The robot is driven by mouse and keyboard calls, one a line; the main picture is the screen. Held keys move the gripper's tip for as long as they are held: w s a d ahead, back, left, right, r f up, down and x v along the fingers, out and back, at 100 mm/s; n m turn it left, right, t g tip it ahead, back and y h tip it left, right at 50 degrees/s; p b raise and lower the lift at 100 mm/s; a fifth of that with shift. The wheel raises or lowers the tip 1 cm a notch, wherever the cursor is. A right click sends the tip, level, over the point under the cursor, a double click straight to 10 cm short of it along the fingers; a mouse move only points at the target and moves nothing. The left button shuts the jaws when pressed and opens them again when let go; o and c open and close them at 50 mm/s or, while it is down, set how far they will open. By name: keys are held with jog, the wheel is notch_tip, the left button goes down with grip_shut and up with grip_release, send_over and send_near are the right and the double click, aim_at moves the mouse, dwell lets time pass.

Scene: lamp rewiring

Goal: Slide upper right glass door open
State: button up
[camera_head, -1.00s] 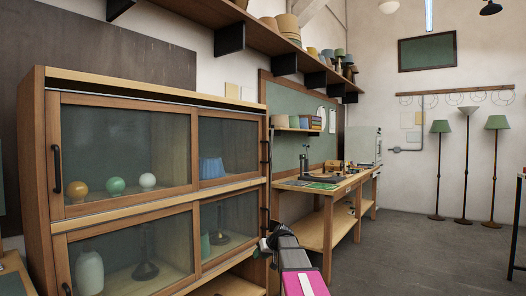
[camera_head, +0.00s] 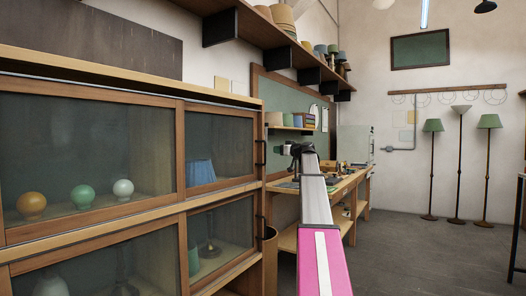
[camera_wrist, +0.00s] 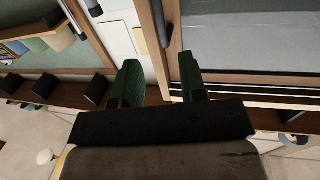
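The upper right glass door (camera_head: 215,145) is a wood-framed pane at the right of the cabinet's upper row, with a blue pleated shade behind it. It looks closed. Its black vertical bar handle (camera_head: 261,152) is on its right edge. My gripper (camera_wrist: 160,82) is open and empty in the wrist view, with two green-padded fingers apart. A dark bar handle (camera_wrist: 161,22) on a wood frame lies beyond the fingertips, roughly in line with the gap and not touched. In the head view, my gripper (camera_head: 298,150) is right of the door handle; its fingers are hard to make out.
The upper left glass door (camera_head: 85,150) has orange, green and white globes behind it. Lower glass doors (camera_head: 105,262) sit below. A workbench (camera_head: 345,182) stands behind my arm, with a wall shelf (camera_head: 290,128) above it. Open floor (camera_head: 400,255) lies to the right.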

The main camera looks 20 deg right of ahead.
send_over(265, 162)
jog(key=shift+w+d+f, duration=0.1)
jog(key=shift+w+d, duration=0.1)
jog(key=shift+w, duration=0.15)
grip_shut()
jog(key=shift+s+a, duration=0.1)
